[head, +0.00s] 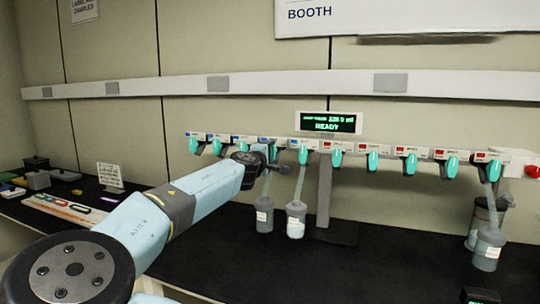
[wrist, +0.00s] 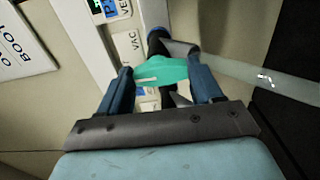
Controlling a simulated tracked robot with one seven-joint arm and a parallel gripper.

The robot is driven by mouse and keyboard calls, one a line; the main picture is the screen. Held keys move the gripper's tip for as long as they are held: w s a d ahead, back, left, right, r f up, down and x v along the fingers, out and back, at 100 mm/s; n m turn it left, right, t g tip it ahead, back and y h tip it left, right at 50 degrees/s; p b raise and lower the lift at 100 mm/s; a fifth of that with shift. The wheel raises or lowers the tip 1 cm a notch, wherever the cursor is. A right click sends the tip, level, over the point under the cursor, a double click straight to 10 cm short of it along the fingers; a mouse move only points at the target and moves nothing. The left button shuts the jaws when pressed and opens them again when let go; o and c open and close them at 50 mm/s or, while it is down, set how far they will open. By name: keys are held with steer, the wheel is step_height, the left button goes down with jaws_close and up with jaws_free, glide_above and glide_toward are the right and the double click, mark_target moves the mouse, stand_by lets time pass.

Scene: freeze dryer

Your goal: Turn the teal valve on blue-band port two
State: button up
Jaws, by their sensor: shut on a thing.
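A row of teal valves hangs from a white manifold bar in the head view; the left ports carry blue bands and the right ones red. My gripper (head: 268,153) is at a port near the middle of the bar, partly hidden behind my arm. In the wrist view my gripper (wrist: 161,72) has one blue finger on each side of a teal valve (wrist: 162,71) and is shut on it. A blue-marked label (wrist: 110,8) shows just beyond it. I cannot read this port's number.
Flasks hang under the bar, one (head: 264,218) below my gripper, another (head: 296,220) just right, and one (head: 488,250) at the far right. A display (head: 328,122) reading READY stands above the bar on a grey post (head: 324,190). Small items lie at the left of the black bench.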

steer(key=shift+d+f, duration=0.15)
steer(key=shift+f, duration=0.15)
steer(key=o, duration=0.7)
steer(key=shift+c, duration=0.2)
steer(key=o, duration=0.4)
steer(key=shift+r, duration=0.15)
